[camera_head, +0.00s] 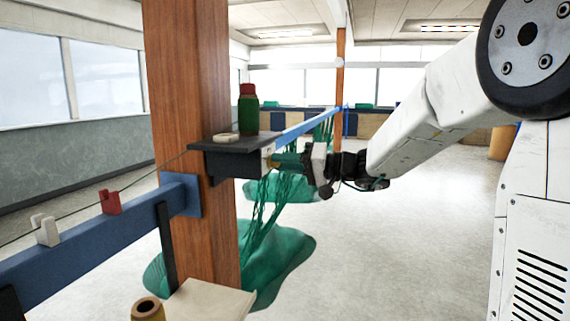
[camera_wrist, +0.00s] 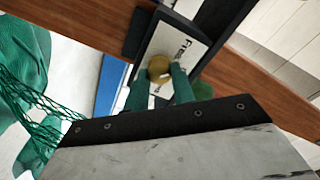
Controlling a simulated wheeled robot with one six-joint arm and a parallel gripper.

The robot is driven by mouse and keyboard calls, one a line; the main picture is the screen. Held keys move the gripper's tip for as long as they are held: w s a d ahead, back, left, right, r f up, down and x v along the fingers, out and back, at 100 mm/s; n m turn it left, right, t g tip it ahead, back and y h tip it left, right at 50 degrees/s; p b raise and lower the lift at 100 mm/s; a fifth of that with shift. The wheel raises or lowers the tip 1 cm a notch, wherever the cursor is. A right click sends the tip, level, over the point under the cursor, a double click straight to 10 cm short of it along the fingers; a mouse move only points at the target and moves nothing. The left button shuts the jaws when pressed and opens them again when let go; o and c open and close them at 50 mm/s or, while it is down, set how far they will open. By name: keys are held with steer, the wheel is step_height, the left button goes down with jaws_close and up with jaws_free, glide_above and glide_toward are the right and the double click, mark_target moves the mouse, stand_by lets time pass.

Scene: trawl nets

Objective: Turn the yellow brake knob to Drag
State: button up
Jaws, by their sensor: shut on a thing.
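The yellow brake knob (camera_wrist: 159,68) sits on a white label plate (camera_wrist: 172,45) on the side of a dark shelf box. My gripper (camera_wrist: 158,84) has its two green fingers on either side of the knob and is shut on it. Dark lettering shows on the plate, but I cannot read the knob's setting. In the head view my gripper (camera_head: 275,161) reaches from the right to the end of the black shelf box (camera_head: 235,160). The fingers hide most of the knob there.
A green bottle with a red cap (camera_head: 248,110) and a pale ring (camera_head: 226,138) stand on the shelf. A wooden post (camera_head: 190,80) and a blue rail (camera_head: 90,240) are at left. Green netting (camera_head: 285,250) hangs below and lies on the floor. The floor at right is clear.

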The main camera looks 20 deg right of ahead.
steer(key=m, duration=0.9)
steer(key=shift+m, duration=0.3)
stand_by(0.5)
steer(key=o, duration=1)
steer(key=v, duration=0.8)
steer(key=shift+w+r, duration=0.1)
